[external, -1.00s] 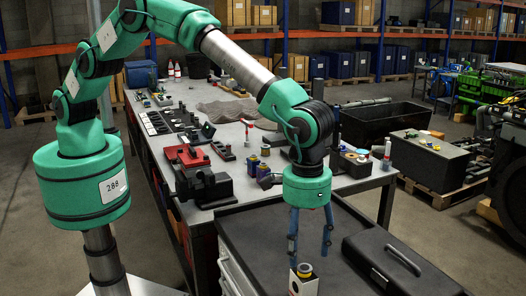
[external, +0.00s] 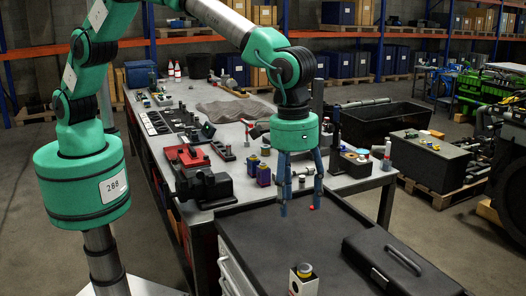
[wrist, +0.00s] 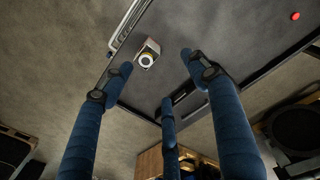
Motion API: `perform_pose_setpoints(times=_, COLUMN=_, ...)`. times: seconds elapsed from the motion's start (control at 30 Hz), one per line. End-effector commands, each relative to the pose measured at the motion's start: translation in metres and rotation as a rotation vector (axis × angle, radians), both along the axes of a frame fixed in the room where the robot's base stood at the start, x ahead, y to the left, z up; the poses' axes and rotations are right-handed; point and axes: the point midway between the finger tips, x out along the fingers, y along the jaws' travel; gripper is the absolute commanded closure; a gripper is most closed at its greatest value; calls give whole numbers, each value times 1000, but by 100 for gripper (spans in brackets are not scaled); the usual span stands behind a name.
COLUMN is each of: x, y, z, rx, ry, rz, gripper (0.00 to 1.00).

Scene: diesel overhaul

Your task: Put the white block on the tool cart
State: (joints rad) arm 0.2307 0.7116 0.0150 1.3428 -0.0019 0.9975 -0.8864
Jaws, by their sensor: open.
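The white block (external: 294,284) stands on the dark top of the tool cart (external: 262,226), near its front edge. A round yellow-and-dark piece sits on top of it. The block's lower part is cut off by the picture edge. In the wrist view, the white block (wrist: 140,60) is upright near the cart's rim and handle. My gripper (external: 300,208) points down above the cart top, behind the block and apart from it. Its blue fingers are spread and empty. In the wrist view, the gripper's fingers (wrist: 157,73) show nothing between them in their grip.
A black toolbox (external: 400,268) takes up the cart's right side. A small red dot (external: 311,207) shows on the cart top by my fingers. The cart's middle is clear.

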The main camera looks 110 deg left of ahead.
Motion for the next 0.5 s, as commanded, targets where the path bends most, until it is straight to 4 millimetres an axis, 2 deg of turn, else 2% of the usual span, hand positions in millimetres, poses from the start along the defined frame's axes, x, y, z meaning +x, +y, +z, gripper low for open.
perform_pose_setpoints(times=0.03, x=-8, y=6, z=19, rx=-1, ry=-12, rz=-12, gripper=41)
perform_pose_setpoints(times=0.1, x=-18, y=15, z=40, rx=-1, ry=-24, rz=-31, gripper=41)
perform_pose_setpoints(times=0.5, x=-95, y=64, z=145, rx=4, ry=-97, rz=-140, gripper=41)
